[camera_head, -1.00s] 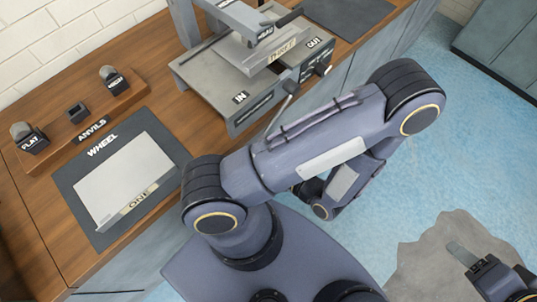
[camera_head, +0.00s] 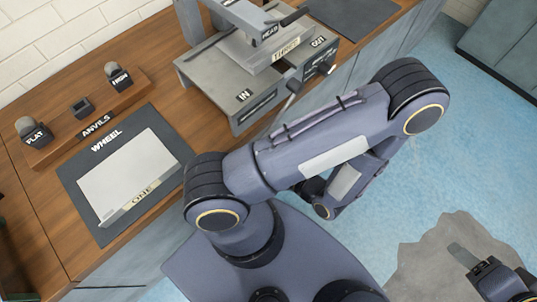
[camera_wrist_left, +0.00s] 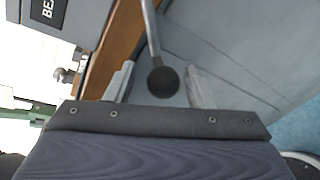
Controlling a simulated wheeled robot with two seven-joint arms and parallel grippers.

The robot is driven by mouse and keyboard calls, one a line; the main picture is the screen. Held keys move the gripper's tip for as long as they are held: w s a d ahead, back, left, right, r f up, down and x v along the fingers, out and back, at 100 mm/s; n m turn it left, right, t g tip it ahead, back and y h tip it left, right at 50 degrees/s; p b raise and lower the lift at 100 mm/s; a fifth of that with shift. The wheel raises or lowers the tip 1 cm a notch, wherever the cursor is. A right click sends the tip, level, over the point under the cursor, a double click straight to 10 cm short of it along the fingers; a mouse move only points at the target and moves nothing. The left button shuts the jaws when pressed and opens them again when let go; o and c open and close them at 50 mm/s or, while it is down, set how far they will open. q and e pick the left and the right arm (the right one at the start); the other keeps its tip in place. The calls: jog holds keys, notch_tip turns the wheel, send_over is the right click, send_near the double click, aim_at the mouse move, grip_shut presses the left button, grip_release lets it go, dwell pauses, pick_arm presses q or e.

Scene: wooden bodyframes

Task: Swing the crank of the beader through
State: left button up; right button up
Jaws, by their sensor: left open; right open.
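The grey beader (camera_head: 200,72), marked IN and OUT, stands at the back of the bench in the head view. A thin crank rod (camera_head: 291,97) shows at its front, partly hidden by my left arm. In the left wrist view the crank's rod (camera_wrist_left: 150,30) ends in a dark ball knob (camera_wrist_left: 162,82). My left gripper (camera_wrist_left: 160,84) is open, with a finger on each side of the knob and gaps showing. It is hidden in the head view. My right gripper (camera_head: 462,257) is open and empty at lower right, over the floor.
A dark WHEEL mat (camera_head: 90,187) holds a grey sheet (camera_head: 130,175) labelled ONE. An anvil rack (camera_head: 60,150) stands behind it. A sheet labelled THREE (camera_head: 263,62) lies on the beader. Another dark mat (camera_head: 355,15) is at the back. Blue floor (camera_head: 430,150) is open at right.

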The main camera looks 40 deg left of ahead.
pick_arm(q)
jog(key=v, duration=0.7)
jog(key=shift+d, duration=0.4)
jog(key=shift+r, duration=0.1)
jog(key=a+r+n+t+h+p, duration=0.1)
jog(key=a+r+n+t+h, duration=0.1)
jog(key=r+n+h, duration=0.7)
jog(key=a+r+n+t+h+p, duration=0.2)
jog(key=r+n+h, duration=0.8)
jog(key=n, duration=1.3)
notch_tip(320, 180, up, 4)
jog(key=shift+s+n+t, duration=0.2)
jog(key=shift+n+t, duration=0.2)
jog(key=shift+t, duration=0.1)
